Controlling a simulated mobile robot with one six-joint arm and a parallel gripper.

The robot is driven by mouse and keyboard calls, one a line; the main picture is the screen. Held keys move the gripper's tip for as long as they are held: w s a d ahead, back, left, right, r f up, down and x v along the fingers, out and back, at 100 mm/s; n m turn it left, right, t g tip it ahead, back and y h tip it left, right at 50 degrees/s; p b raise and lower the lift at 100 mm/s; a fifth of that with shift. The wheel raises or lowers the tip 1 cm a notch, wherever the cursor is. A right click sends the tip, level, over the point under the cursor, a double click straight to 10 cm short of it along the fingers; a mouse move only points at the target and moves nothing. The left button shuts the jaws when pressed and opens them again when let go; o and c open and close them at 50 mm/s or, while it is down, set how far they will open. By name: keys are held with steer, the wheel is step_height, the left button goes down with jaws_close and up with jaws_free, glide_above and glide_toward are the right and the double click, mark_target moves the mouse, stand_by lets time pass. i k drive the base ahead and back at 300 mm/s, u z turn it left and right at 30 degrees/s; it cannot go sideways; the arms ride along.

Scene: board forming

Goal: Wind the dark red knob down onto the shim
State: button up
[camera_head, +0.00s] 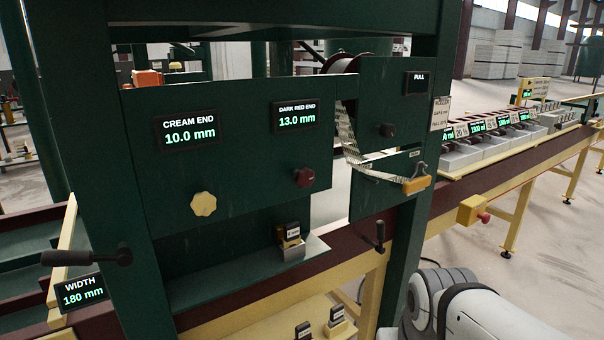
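The dark red knob (304,177) is on the green front panel, below the display (297,116) reading DARK RED END 13.0 mm. A small dark block with a pale label (292,231) stands upright in a metal holder (292,250) on the ledge below the knob. It may be a shim; its label is too small to read. No shim can be made out under the press end itself. My gripper is not in view; only white and dark links of my arm show at the bottom right, apart from the panel.
The cream knob (203,204) is left, under a display (189,129) reading CREAM END 10.0 mm. A dark handle (87,257) juts out at left. More dark blocks (337,313) sit on a lower shelf.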

mark_target(304, 179)
steer(key=u, duration=0.75)
steer(key=k, duration=0.55)
steer(key=z, duration=0.15)
steer(key=i, duration=0.35)
steer(key=z, duration=0.05)
